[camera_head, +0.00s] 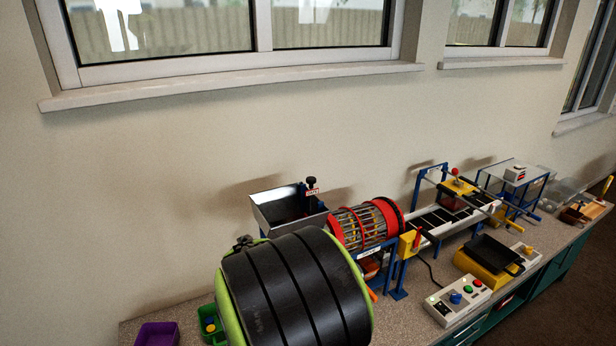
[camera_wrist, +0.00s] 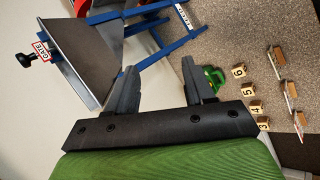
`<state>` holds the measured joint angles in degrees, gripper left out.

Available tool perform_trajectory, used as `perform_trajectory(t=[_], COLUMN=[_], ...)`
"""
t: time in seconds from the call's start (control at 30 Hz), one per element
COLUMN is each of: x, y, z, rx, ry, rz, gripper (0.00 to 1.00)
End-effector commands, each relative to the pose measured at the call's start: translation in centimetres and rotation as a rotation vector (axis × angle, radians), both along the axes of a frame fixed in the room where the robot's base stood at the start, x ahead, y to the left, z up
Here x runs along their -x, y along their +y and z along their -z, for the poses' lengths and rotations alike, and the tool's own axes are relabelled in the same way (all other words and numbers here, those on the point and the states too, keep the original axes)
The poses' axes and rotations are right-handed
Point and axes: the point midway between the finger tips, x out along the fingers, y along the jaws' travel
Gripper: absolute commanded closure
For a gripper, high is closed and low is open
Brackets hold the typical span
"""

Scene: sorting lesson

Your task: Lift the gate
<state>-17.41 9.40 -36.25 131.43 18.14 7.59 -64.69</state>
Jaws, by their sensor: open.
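The gate carries a black knob (camera_head: 311,181) and a red-edged label reading GATE (camera_head: 311,192), at the right end of the grey metal hopper (camera_head: 268,203). In the wrist view the knob (camera_wrist: 26,60) and the GATE label (camera_wrist: 41,50) show at the upper left, on the far side of the hopper (camera_wrist: 100,45). My gripper (camera_wrist: 160,72) is open with nothing between its fingers. Its left finger overlaps the hopper's edge in the picture; I cannot tell whether they touch. In the head view my black and green arm hides my gripper.
A red-ringed drum (camera_head: 367,224) stands right of the hopper, then a conveyor (camera_head: 437,219). A control box (camera_head: 457,300) and a black pan (camera_head: 490,254) lie farther right. A purple bin (camera_head: 157,335) and a green bin (camera_head: 206,312) stand at front left. Numbered blocks (camera_wrist: 248,90) show in the wrist view.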

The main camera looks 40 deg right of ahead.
Motion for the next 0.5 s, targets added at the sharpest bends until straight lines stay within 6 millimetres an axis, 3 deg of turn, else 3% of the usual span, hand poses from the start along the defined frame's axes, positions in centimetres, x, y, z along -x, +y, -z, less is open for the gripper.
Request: perform_trajectory(t=[0.1, 0.2, 0.33, 0.5], x=[-2.1, -4.2, -6.7, -8.4], y=[-5.5, -8.4, -9.0, -8.7], z=[-0.6, -3.4, -7.1, -9.3], rx=[0.421, 0.786, 1.13, 1.313], ry=[0.229, 0.451, 0.685, 0.817], rz=[-0.174, -0.331, -0.47, -0.536], gripper=[0.47, 0.47, 0.47, 0.47])
